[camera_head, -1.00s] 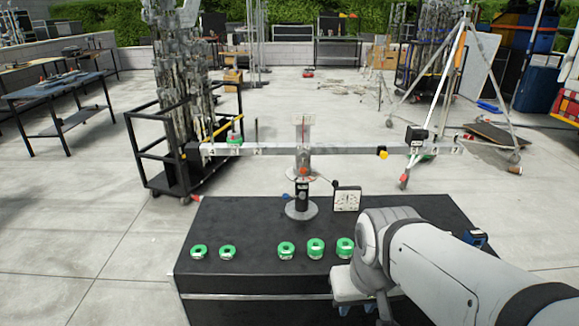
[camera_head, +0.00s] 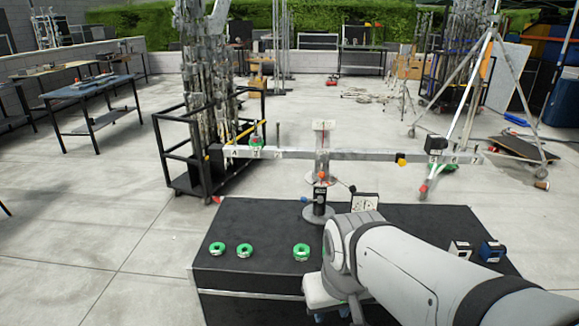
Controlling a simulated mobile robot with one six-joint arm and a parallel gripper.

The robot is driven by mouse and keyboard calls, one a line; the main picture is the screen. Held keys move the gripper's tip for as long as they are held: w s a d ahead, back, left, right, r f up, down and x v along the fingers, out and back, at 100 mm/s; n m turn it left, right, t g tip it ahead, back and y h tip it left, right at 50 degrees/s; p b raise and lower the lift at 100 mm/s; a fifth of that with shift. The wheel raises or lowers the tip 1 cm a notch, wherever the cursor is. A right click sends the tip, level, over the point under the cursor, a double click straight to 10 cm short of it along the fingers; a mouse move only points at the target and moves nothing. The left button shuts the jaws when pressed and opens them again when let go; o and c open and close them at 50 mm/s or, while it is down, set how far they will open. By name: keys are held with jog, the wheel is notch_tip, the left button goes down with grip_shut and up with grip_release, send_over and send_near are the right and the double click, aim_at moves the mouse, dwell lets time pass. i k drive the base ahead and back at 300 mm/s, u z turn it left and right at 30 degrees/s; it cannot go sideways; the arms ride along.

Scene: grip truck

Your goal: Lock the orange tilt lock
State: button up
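The tilt lock looks like a small orange knob (camera_head: 323,176) on the upright stand, just below the long grey beam (camera_head: 350,154). The stand's round grey base (camera_head: 320,213) rests on the black case (camera_head: 235,215), and its black lower post (camera_head: 319,197) carries a small blue knob (camera_head: 303,199). A lever with a dark ball end reaches out to the right of the post. My gripper (camera_head: 332,316) points down at the bottom edge of the picture, in front of the stand and well apart from the knob. Its fingers are mostly cut off, and no held thing shows.
Several green rings (camera_head: 245,250) lie along the case; my arm hides some. A square dial (camera_head: 364,201) stands behind my wrist, partly hidden. A yellow knob (camera_head: 401,160) and black block (camera_head: 436,145) are on the beam. Small white (camera_head: 460,250) and blue (camera_head: 491,250) boxes sit right.

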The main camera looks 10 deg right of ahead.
aim_at(321, 175)
jog(key=z, duration=0.05)
jog(key=i, duration=1)
jog(key=u, duration=0.05)
